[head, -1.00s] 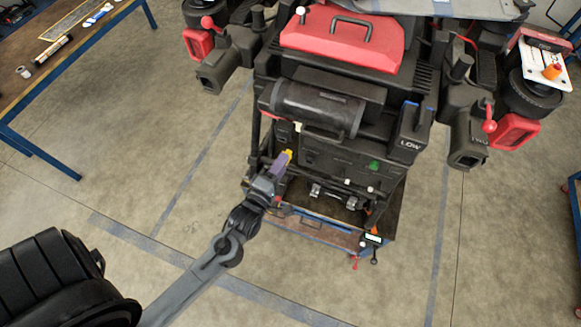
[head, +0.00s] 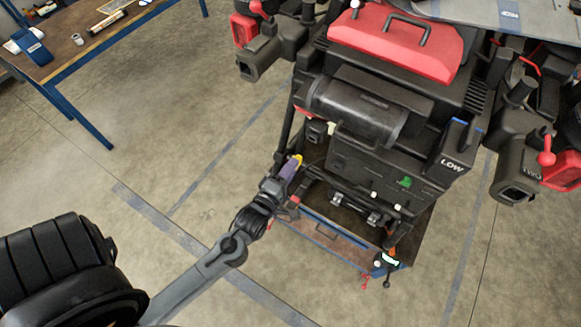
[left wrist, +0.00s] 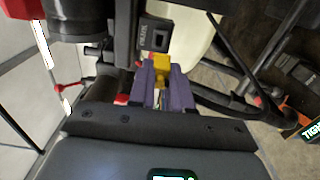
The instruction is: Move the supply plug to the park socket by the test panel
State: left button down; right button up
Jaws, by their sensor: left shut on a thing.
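My left gripper (head: 292,168), with purple fingers, is shut on a yellow plug (head: 298,158) at the lower left of the drone's front. In the left wrist view the yellow plug (left wrist: 162,66) sits between the two purple fingers (left wrist: 162,92). Just beyond it is a dark socket block (left wrist: 156,34) with a pale label that I cannot read. I cannot tell whether the plug touches it. A small dark box (head: 316,130) is on the drone above the gripper. A black panel with a green piece (head: 405,182) is to the right. My right gripper is out of view.
The black and red drone (head: 395,45) fills the upper right. Below its front is a blue-edged tray (head: 325,232). Dark cables (left wrist: 225,100) run close to the right of the fingers. A workbench (head: 75,55) is at the upper left.

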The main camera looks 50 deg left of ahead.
pick_arm(q)
jog(key=shift+b+x, duration=0.45)
jog(key=shift+x, duration=2.4)
jog(key=shift+p, duration=0.6)
jog(key=shift+w, duration=0.15)
dwell(0.3)
jog(key=shift+b+x, duration=0.3)
jog(key=shift+x, duration=0.8)
jog(key=c, duration=1)
grip_release()
